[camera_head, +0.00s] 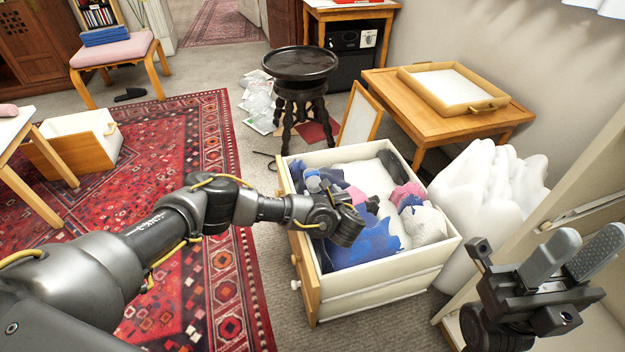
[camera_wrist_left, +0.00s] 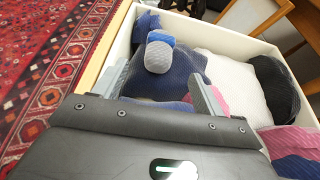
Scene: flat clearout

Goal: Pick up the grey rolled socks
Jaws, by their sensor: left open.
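A small grey roll (camera_wrist_left: 157,57), which looks like the grey rolled socks, lies against a blue roll (camera_wrist_left: 160,37) on dark blue cloth in the open drawer box. In the head view the rolls (camera_head: 313,182) show near the box's back left corner. My left gripper (camera_wrist_left: 158,76) is open over the box; the grey roll lies just beyond its fingertips, with dark blue cloth between the fingers. Its fingers are largely hidden in the head view. A dark grey knitted bundle (camera_wrist_left: 277,90) lies farther right. My right gripper (camera_head: 590,234) is open and empty at the right.
The white drawer box (camera_head: 385,283) also holds blue, pink and white cloth. White bags (camera_head: 490,195) stand right of it. A dark round stool (camera_head: 300,65) and a low wooden table (camera_head: 430,118) stand behind. The red rug (camera_head: 190,290) lies open at left.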

